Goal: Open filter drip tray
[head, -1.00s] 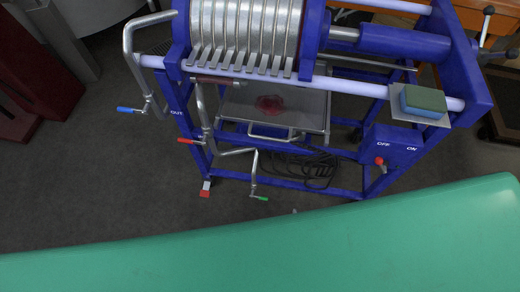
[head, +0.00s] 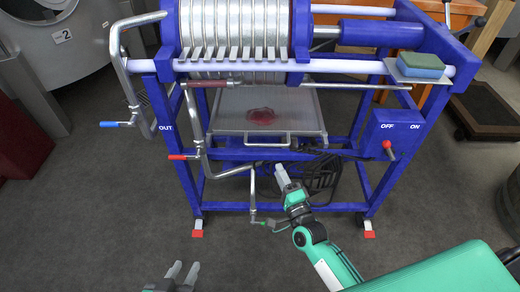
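The filter drip tray (head: 230,108) is a shallow grey metal tray under the filter plates (head: 235,30) of the blue press. A red puddle (head: 262,116) lies in it. Its bar handle (head: 267,144) is on the near side. The tray sits inside the blue frame. My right gripper (head: 280,172) is below and slightly right of the handle in the picture, apart from it, pointing towards the press. Its fingers look close together, but their gap is unclear. My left gripper (head: 182,271) is at the bottom edge, fingers apart and empty, far from the tray.
Bent metal pipes with blue (head: 117,124) and red (head: 181,157) valve handles stand left of the tray. A lower pipe runs beside my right gripper. Dark cables (head: 322,178) hang behind it. A switch box (head: 392,135) is at right. The floor at left is clear.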

